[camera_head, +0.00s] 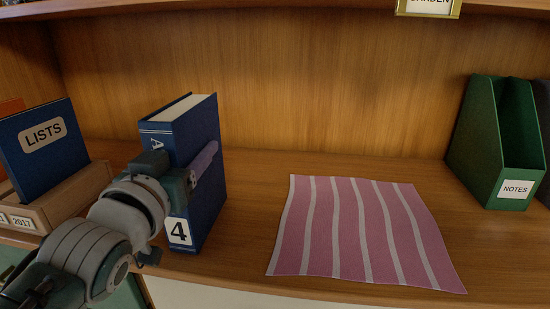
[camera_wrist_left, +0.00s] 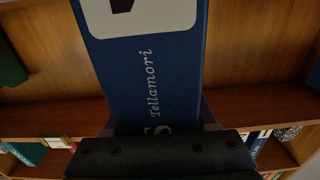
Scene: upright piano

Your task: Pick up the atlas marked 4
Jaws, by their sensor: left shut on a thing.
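The atlas marked 4 (camera_head: 205,141) is a thick blue book with a white 4 label low on its spine. It stands upright on the wooden shelf in the head view, left of centre; whether its base touches the shelf is hard to tell. My left gripper (camera_head: 184,178) is shut on the atlas around its spine, with one finger along the right cover. In the left wrist view the blue spine (camera_wrist_left: 155,75) with white lettering runs up from between the jaws. My arm hides part of the spine and the lower left cover. My right gripper is in neither view.
A wooden box (camera_head: 62,196) with a blue LISTS folder (camera_head: 45,155) stands close on the left. A pink and white striped cloth (camera_head: 362,230) lies flat right of the atlas. A green NOTES file holder (camera_head: 497,145) stands at the far right. A shelf board runs overhead.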

